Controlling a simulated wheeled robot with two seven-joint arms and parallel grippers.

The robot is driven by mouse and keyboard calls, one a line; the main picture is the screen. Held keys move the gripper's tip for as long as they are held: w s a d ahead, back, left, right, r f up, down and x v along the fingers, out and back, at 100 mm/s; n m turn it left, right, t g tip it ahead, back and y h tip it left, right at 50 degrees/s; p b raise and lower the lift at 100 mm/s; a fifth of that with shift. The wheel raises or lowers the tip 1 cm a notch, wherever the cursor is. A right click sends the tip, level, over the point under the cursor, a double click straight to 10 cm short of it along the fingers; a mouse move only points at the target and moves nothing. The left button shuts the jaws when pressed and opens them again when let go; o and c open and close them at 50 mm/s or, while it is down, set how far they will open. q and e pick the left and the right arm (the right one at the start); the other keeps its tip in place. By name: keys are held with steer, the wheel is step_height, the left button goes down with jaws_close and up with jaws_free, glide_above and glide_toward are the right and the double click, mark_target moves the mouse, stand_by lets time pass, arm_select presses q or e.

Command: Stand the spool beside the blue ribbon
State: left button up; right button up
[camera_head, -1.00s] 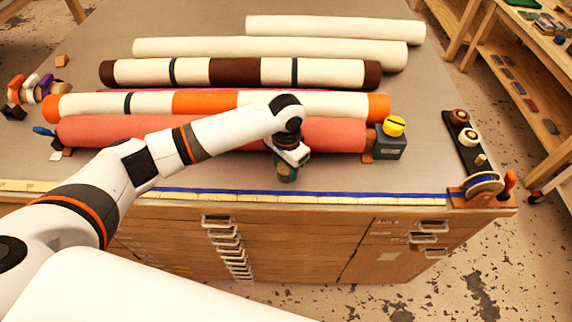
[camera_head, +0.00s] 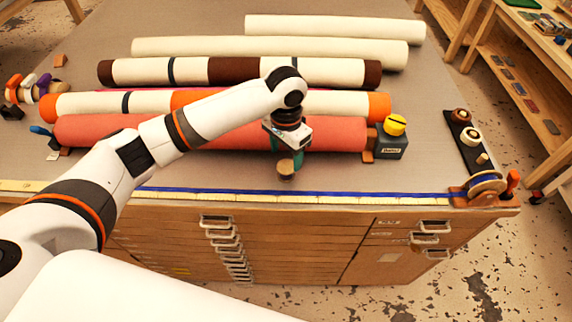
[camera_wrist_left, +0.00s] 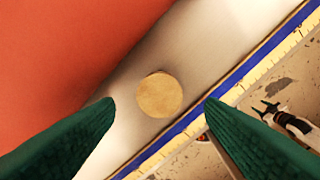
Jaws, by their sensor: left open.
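The spool, seen as a round tan end (camera_head: 286,168), stands on the grey tabletop just behind the blue ribbon (camera_head: 350,194). In the left wrist view the tan disc (camera_wrist_left: 160,95) faces the camera, with a small gap to the ribbon (camera_wrist_left: 235,76). Its sides are mostly hidden beneath the disc. My left gripper (camera_head: 289,158) is over it, pointing down. Its green fingers (camera_wrist_left: 158,106) are open, one on either side of the disc in the left wrist view, with no visible contact. My right gripper is not in view.
A coral roll (camera_head: 225,138) lies close behind the spool, with several cream, orange and brown rolls farther back. A yellow-topped dark block (camera_head: 391,146) stands at that roll's right end. A ribbon reel (camera_head: 486,183) and a dark peg strip (camera_head: 463,143) are at the right table edge.

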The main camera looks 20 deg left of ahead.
mark_target(286, 167)
arm_select(q)
step_height(286, 167, up, 6)
steer(key=b, duration=0.1)
steer(key=shift+r, duration=0.25)
stand_by(0.4)
